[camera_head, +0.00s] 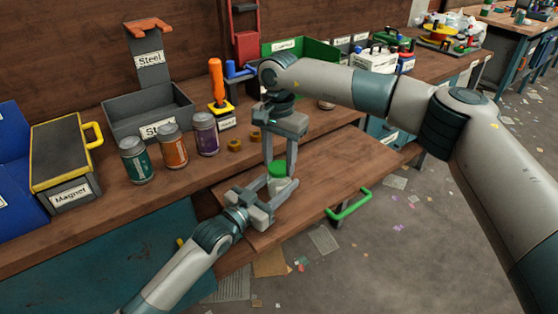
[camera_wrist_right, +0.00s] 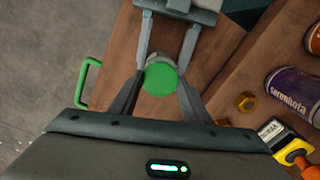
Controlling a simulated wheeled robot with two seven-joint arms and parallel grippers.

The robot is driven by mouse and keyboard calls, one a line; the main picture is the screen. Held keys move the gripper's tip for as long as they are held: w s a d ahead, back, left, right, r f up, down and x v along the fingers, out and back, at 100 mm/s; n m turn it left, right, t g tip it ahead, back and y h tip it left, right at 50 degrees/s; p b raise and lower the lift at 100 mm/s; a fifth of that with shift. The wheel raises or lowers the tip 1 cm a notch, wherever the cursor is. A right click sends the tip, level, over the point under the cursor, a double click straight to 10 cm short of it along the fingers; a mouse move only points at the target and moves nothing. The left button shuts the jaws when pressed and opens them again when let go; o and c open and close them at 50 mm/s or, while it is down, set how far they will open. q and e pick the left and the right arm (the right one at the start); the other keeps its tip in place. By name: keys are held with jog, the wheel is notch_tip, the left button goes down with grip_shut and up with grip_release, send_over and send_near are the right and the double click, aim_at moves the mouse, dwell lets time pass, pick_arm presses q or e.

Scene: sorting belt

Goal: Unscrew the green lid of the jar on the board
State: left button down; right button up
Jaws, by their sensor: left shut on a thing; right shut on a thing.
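The jar (camera_head: 281,185) is small and whitish, with a green lid (camera_head: 277,169). It stands upright over the wooden board (camera_head: 330,172). My left gripper (camera_head: 272,190) comes in low from the front left and is shut on the jar's body. My right gripper (camera_head: 278,163) points down from above and is shut on the green lid. In the right wrist view the round lid (camera_wrist_right: 161,78) sits between my right fingers, with my left gripper's fingers (camera_wrist_right: 166,58) beyond it. Most of the jar is hidden under the lid and fingers. Whether the lid is loose cannot be told.
A green handle (camera_head: 349,204) is on the board's front right. Green, orange and purple cans (camera_head: 172,146) stand on the bench to the left. Brass nuts (camera_head: 235,145) and an orange-handled tool (camera_head: 217,85) are behind the board. The board's right part is clear.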

aim_at(279, 166)
jog(key=n, duration=0.3)
jog(key=shift+r, duration=0.5)
dwell(0.6)
jog(key=shift+r, duration=0.4)
jog(key=shift+r, duration=0.35)
jog(key=shift+r, duration=1.9)
pick_arm(q)
jog(key=c, duration=0.8)
grip_release()
jog(key=shift+o, duration=0.2)
